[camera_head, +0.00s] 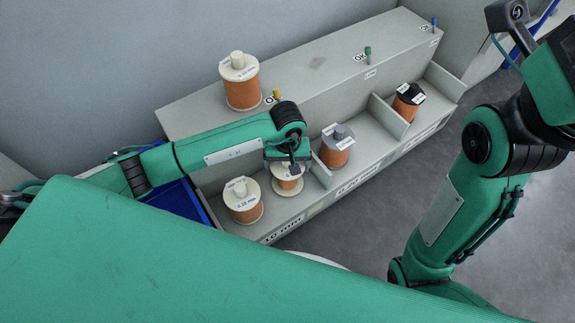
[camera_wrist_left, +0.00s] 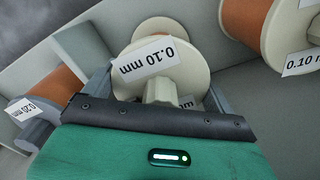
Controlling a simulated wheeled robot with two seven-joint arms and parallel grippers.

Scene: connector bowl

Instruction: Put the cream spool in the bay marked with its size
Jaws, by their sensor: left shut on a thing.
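My left gripper (camera_head: 288,164) is shut on a cream spool (camera_head: 287,182) with copper wire, gripping the knob on its top flange. In the left wrist view the held cream spool (camera_wrist_left: 162,65) is labelled 0.10 mm, with the fingers (camera_wrist_left: 160,95) on both sides of the knob. The spool is upright in the left bay, whose front label (camera_head: 283,229) partly reads "10 mm". I cannot tell whether it touches the floor. Another cream spool (camera_head: 243,203), also labelled 0.10 mm, stands left of it. A third cream spool (camera_head: 240,84) stands on the upper ledge. My right gripper is out of view.
A grey spool (camera_head: 336,148), labelled 0.20 mm in the wrist view (camera_wrist_left: 42,118), stands in the middle bay, and a black spool (camera_head: 407,101) in the right bay. Dividers (camera_head: 387,115) separate the bays. A blue bin (camera_head: 183,201) lies left. Yellow, green and blue pegs line the ledge.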

